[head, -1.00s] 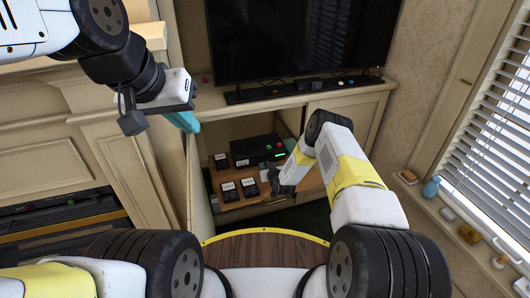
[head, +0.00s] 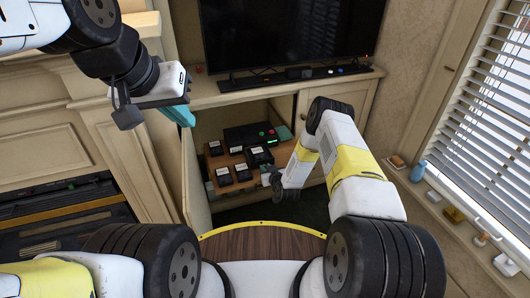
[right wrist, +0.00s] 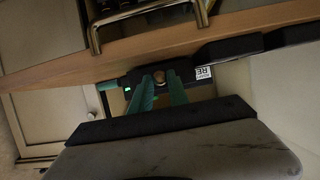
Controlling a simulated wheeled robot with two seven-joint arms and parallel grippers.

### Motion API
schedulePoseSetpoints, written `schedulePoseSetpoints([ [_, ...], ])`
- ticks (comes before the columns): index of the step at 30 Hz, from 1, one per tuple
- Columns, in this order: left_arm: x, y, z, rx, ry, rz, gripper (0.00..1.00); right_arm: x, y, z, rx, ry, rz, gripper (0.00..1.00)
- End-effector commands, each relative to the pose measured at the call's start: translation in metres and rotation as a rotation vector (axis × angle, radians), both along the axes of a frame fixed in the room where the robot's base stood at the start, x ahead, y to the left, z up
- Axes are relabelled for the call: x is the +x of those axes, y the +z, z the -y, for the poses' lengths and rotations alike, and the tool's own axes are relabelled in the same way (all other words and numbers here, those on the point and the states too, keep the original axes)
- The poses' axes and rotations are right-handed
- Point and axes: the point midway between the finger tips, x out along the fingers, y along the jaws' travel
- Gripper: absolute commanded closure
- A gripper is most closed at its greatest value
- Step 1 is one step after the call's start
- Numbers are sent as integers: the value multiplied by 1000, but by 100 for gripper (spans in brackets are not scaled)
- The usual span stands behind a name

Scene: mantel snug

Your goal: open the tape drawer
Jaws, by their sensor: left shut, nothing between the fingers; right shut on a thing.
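In the head view a black unit (head: 243,133) with a green light sits in the open cabinet. A black drawer-like part with pale labels (head: 258,155) stands out in front of it. My right gripper (head: 269,176) is low in front of it, its fingertips partly hidden. In the right wrist view its teal fingers (right wrist: 159,92) are closed around what looks like a small round knob (right wrist: 160,75) on a black front with a green light and a white label. My left gripper (head: 180,114) is shut and empty, high at the left, away from the unit.
Several black tapes (head: 223,176) with white labels lie on the wooden shelf (head: 238,187). A cabinet door (head: 196,188) stands open at the left. A metal bar handle (right wrist: 95,30) shows in the right wrist view. The television (head: 290,35) stands above.

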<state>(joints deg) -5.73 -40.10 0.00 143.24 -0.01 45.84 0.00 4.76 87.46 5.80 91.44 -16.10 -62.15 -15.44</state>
Motion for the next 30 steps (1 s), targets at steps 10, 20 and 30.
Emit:
schedulePoseSetpoints([
  [10,0,0,0,0,0,0,100,0,0,0,0,0,1,58],
  [20,0,0,0,0,0,0,100,-18,7,6,0,0,-2,58],
  [30,0,0,0,0,0,0,100,-63,27,21,-1,-1,-1,58],
])
